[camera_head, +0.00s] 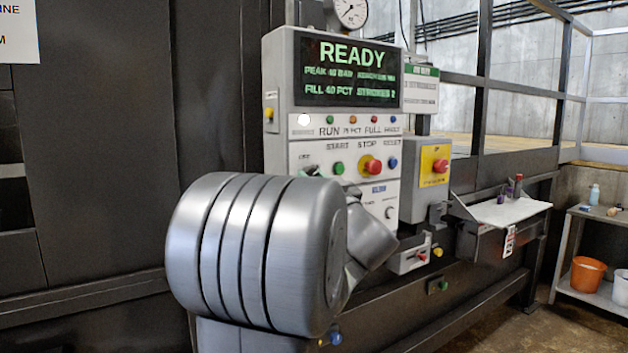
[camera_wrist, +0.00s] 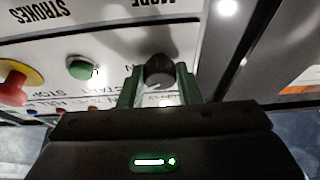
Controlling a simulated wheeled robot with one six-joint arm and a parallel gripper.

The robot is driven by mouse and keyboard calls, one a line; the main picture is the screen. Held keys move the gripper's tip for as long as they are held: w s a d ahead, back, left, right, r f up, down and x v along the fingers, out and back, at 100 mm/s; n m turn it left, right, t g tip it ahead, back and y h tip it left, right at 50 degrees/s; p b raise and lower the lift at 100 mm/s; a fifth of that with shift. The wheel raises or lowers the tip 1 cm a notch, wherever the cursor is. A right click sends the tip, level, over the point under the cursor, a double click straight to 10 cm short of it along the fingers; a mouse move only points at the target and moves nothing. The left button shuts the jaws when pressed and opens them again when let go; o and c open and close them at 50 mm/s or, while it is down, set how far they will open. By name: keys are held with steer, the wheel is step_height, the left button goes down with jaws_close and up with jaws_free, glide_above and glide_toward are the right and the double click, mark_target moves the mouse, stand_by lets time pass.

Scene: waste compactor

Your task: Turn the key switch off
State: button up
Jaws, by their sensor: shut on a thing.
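The key switch (camera_wrist: 159,67) shows in the wrist view as a dark round knob on the white control panel (camera_wrist: 115,45). My gripper (camera_wrist: 158,84) has one greenish finger on each side of the knob and is shut on it. The print around the knob is partly covered, so the switch's position is unclear. In the head view the panel (camera_head: 281,140) stands upright. My silver arm hides the switch there, and only a small bit of my gripper shows beside the green START button (camera_head: 337,168).
The display (camera_head: 345,75) reads READY. The red STOP button (camera_head: 373,166) and blue RESET button (camera_head: 393,163) are to the right of START. A yellow emergency-stop box (camera_head: 434,166) stands farther right. A shelf with an orange bucket (camera_head: 587,275) is at the far right.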

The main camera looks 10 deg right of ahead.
steer(key=shift+f+n, duration=0.1)
steer(key=shift+n, duration=0.3)
steer(key=shift+w+d+r+n+g+y+b, duration=0.1)
steer(key=shift+n+g+y+b, duration=0.8)
steer(key=shift+n, duration=1.6)
steer(key=shift+s+d+r+n+g+y+b, duration=0.1)
steer(key=shift+n+g+y+b, duration=0.75)
steer(key=shift+n, duration=1.65)
steer(key=shift+w+d+r+n+g+y+b, duration=0.1)
steer(key=shift+n+g+y+b, duration=0.8)
steer(key=shift+n, duration=1.6)
steer(key=shift+n+g, duration=0.25)
steer(key=shift+n, duration=0.05)
steer(key=o, duration=1)
steer(key=shift+c, duration=0.2)
steer(key=v, duration=1.4)
steer(key=shift+b, duration=0.3)
